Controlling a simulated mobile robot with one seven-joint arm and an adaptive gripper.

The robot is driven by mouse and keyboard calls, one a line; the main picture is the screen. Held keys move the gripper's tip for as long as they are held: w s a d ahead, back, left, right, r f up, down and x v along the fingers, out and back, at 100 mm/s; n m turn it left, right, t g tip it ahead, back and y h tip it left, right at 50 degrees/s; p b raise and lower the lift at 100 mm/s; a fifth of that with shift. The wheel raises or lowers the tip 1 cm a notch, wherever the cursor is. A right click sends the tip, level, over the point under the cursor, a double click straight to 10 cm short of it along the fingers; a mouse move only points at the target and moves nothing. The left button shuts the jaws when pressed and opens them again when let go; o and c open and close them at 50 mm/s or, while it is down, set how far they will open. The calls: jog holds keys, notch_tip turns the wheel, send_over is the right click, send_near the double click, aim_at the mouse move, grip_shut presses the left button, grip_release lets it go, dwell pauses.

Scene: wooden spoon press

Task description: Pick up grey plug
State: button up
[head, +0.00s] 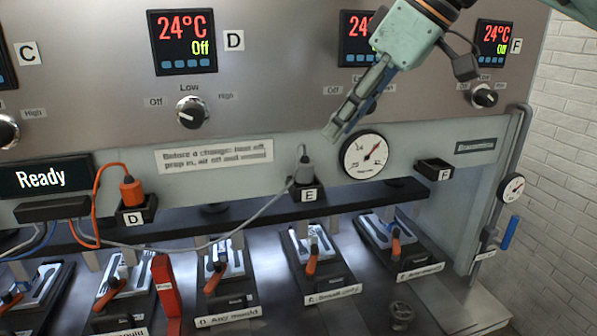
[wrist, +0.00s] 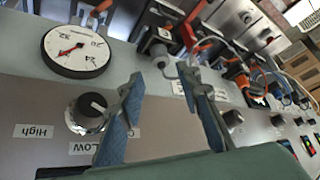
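The grey plug (head: 305,168) stands upright in the black holder labelled E (head: 308,190), with a grey cable running from it to the lower left. In the wrist view the grey plug (wrist: 160,54) shows just beyond my fingertips. My gripper (head: 334,130) is above and slightly right of the plug, its fingers pointing down and left. In the wrist view my gripper (wrist: 160,76) has its two fingers apart with nothing between them. The fingers do not appear to touch the plug.
A round gauge (head: 366,155) is close to the right of my fingers. An orange plug (head: 131,190) stands in holder D, and holder F (head: 434,170) looks empty. Knobs (head: 192,112) and displays line the panel above. Several orange-handled clamps (head: 312,258) stand below.

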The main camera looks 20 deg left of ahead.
aim_at(310, 161)
jog(key=x, duration=0.5)
jog(key=shift+a+b, duration=0.25)
jog(key=shift+b, duration=0.05)
jog(key=x, duration=0.5)
jog(key=shift+w+a+f, duration=0.1)
jog(key=shift+f, duration=0.15)
grip_shut()
jog(key=shift+r+p, duration=0.2)
jog(key=shift+p, duration=0.1)
